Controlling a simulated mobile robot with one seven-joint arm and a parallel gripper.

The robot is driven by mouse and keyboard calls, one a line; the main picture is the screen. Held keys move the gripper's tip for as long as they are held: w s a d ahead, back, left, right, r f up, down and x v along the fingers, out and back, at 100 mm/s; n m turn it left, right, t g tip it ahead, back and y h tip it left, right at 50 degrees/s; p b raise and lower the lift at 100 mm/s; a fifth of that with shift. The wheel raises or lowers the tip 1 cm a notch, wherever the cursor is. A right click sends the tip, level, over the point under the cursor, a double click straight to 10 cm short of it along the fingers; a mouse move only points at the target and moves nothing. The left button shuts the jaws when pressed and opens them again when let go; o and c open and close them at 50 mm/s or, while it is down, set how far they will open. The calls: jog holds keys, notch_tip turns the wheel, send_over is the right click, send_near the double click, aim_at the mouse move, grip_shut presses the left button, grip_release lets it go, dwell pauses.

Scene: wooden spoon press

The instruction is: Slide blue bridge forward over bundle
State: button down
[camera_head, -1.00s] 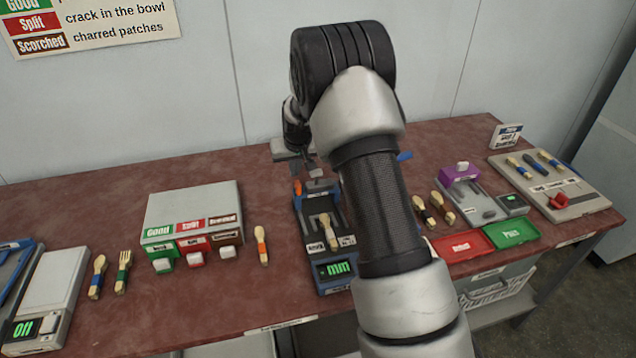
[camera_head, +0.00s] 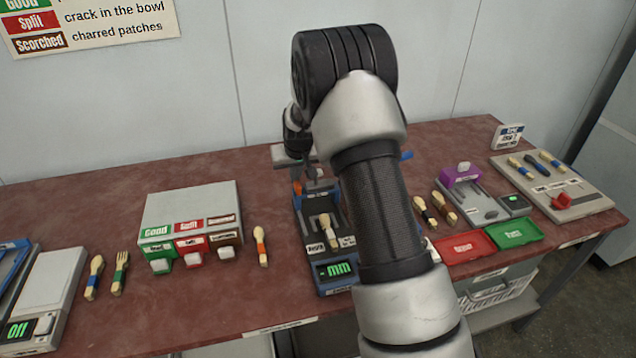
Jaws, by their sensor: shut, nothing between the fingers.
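The blue-framed press (camera_head: 336,290) stands at the middle of the table, with a green "mm" display at its front. A wooden utensil with a light label beside it, taken as the bundle (camera_head: 327,228), lies lengthwise in its bed. My gripper (camera_head: 309,178) is over the rear of the press, small and partly hidden by dark parts; it is shut and empty. A blue piece (camera_head: 406,155), perhaps part of the blue bridge, sticks out right of my arm.
A grey sorting box (camera_head: 192,210) stands left, with a spoon (camera_head: 261,246) beside it. A scale (camera_head: 45,290) is far left. Right are a purple-bridged device (camera_head: 480,205), red (camera_head: 464,248) and green (camera_head: 513,232) trays, and a board (camera_head: 553,187). Rear-left table is clear.

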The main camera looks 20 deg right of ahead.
aim_at(300, 201)
jog(key=shift+s+b, duration=1)
jog(key=shift+s, duration=3.55)
jog(key=shift+w, duration=0.6)
notch_tip(300, 201, up, 7)
jog(key=p, duration=0.4)
jog(key=p+v, duration=0.2)
jog(key=v, duration=1)
jog(key=s+r+p, duration=0.3)
jog(key=s+r, duration=0.5)
jog(key=s, duration=0.6)
jog(key=s+r+p, duration=0.2)
jog(key=s+r, duration=0.6)
jog(key=s, duration=0.6)
jog(key=shift+s+r+p, duration=0.2)
jog(key=shift+s+p, duration=0.15)
jog(key=shift+p, duration=0.05)
